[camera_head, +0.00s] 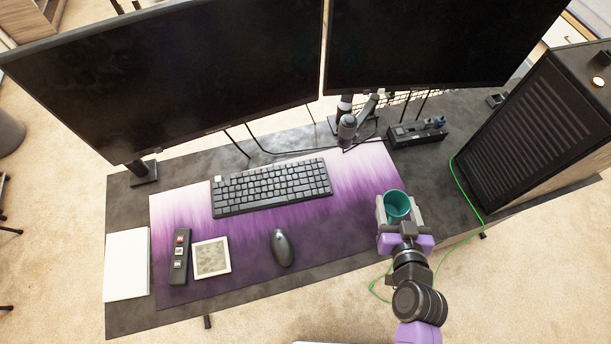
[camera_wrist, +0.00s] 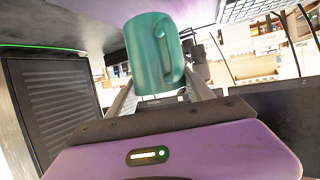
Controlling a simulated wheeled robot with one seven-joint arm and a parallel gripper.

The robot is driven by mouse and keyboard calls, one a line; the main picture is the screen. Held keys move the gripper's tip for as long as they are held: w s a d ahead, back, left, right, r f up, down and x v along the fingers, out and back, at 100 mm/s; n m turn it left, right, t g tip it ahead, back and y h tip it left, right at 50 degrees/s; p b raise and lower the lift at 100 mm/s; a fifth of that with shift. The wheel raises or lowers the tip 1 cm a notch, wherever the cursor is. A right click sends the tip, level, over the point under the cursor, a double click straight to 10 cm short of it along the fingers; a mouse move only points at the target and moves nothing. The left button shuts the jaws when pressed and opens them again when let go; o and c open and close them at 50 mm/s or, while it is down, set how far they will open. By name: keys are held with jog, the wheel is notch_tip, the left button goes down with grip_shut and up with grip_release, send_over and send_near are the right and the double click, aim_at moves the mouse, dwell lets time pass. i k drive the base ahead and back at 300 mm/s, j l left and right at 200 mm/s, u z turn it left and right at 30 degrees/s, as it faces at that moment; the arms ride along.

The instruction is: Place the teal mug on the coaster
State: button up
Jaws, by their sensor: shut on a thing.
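The teal mug (camera_head: 397,205) is held in my gripper (camera_head: 398,214) over the right end of the purple desk mat. My gripper is shut on it. In the wrist view the mug (camera_wrist: 152,52) sits between the fingers (camera_wrist: 160,97), with its handle toward the right. The coaster (camera_head: 211,257) is a square with a pale border and a grey-green middle. It lies flat on the mat at the lower left, well to the left of my gripper, with nothing on it.
A black mouse (camera_head: 282,248) lies between the coaster and my gripper. A dark remote-like device (camera_head: 180,257) and a white notebook (camera_head: 127,264) lie left of the coaster. The keyboard (camera_head: 271,187) is behind. Two monitors (camera_head: 190,75) overhang the back; a black computer tower (camera_head: 540,125) stands at right.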

aim_at(211, 262)
jog(key=j, duration=0.45)
jog(key=k+j+z, duration=0.15)
jog(key=j, duration=0.7)
jog(key=k+j+z, duration=0.1)
jog(key=j, duration=0.3)
jog(key=k+j+z, duration=0.1)
jog(key=j, duration=0.3)
